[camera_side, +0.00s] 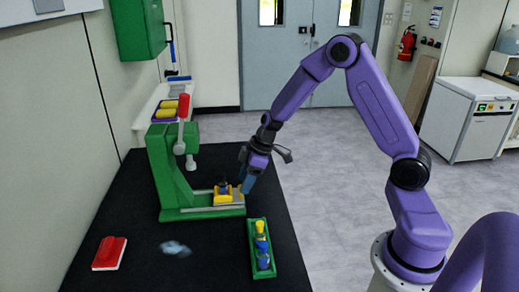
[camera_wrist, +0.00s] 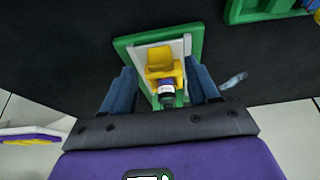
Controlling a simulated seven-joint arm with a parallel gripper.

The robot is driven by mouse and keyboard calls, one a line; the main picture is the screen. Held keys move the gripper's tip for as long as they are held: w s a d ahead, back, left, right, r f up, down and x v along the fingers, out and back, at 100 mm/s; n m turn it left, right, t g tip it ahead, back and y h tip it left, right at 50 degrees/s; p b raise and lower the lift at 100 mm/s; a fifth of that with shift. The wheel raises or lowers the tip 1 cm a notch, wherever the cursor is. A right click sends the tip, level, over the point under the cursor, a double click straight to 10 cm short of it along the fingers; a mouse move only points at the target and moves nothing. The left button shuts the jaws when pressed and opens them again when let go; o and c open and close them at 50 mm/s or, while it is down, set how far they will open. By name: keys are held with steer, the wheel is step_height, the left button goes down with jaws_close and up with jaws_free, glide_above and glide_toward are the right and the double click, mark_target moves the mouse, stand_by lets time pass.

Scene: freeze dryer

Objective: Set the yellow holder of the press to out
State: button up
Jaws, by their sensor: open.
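The green press (camera_side: 166,178) stands on the black table at the left, with a red-handled lever at its top. Its yellow holder (camera_side: 229,197) sits on the pale slide at the outer end of the press base, away from the column. A small dark-capped vial (camera_side: 223,187) stands in the holder. In the wrist view the yellow holder (camera_wrist: 160,58) and the vial (camera_wrist: 166,92) lie between my blue fingers. My gripper (camera_side: 248,182) is open, at the outer end of the holder, with a finger on each side. Whether the fingers touch it cannot be told.
A green tray (camera_side: 252,262) with yellow and blue pieces lies in front of the press.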

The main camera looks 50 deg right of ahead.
steer(key=v, duration=1.5)
steer(key=shift+d+r, duration=0.15)
steer(key=shift+r, duration=0.15)
steer(key=shift+s, duration=0.1)
steer(key=s+a+n+g, duration=0.2)
steer(key=s+a, duration=0.9)
steer(key=a, duration=0.1)
steer(key=s+f+n+g+h, duration=0.1)
steer(key=s+f+h, duration=0.1)
steer(key=s, duration=1.4)
steer(key=shift+a+f+n+h, duration=0.3)
steer(key=shift+a+f+h, duration=0.05)
steer(key=shift+a+h, duration=0.1)
